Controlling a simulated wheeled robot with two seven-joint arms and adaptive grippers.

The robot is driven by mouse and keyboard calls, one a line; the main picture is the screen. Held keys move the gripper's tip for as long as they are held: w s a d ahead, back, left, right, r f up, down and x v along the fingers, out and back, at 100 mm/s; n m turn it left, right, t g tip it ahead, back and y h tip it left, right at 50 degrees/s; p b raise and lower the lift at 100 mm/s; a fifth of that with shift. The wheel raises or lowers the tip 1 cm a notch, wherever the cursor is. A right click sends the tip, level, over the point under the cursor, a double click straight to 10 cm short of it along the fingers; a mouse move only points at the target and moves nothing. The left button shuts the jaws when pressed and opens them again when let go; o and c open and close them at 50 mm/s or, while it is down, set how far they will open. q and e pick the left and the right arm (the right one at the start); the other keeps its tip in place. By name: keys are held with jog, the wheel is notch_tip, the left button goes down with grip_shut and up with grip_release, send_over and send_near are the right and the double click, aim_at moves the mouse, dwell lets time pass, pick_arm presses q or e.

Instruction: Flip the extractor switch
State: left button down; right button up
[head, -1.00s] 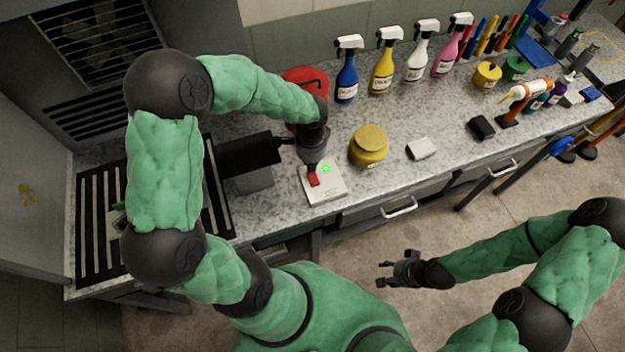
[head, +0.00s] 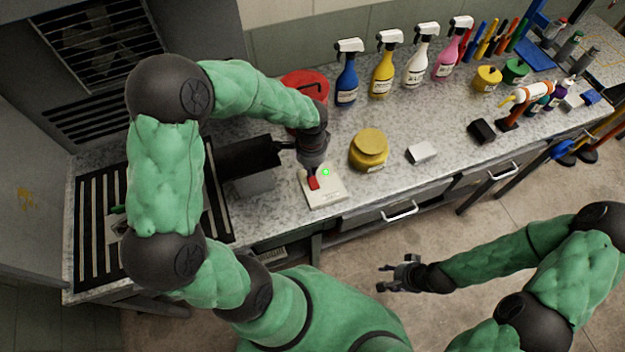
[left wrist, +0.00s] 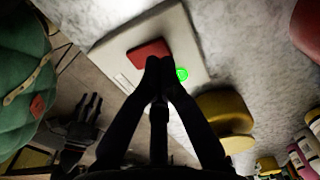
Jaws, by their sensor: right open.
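The extractor switch is a pale box (head: 328,195) on the worktop near its front edge, with a red rocker (head: 314,183) and a lit green lamp (head: 326,172). My left gripper (head: 312,169) is right over the box, pointing down at the rocker. In the left wrist view the left gripper's fingertips (left wrist: 159,62) are together, at the edge of the red rocker (left wrist: 149,52), with the green lamp (left wrist: 182,74) beside them. Whether they touch the rocker I cannot tell. My right gripper (head: 384,277) is open and empty, away from the worktop over the floor.
A yellow jar (head: 369,150) stands just right of the switch box. A red container (head: 304,88) is behind my left wrist, and a dark device (head: 250,158) is to the left. Several spray bottles (head: 382,70) line the back. A white block (head: 422,152) lies further right.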

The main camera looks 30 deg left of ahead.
pick_arm(q)
jog(key=shift+f+b, duration=0.55)
jog(key=shift+f, duration=0.15)
dwell(0.9)
notch_tip(320, 180, up, 7)
jog(key=p, duration=0.5)
dwell(0.6)
dwell(0.4)
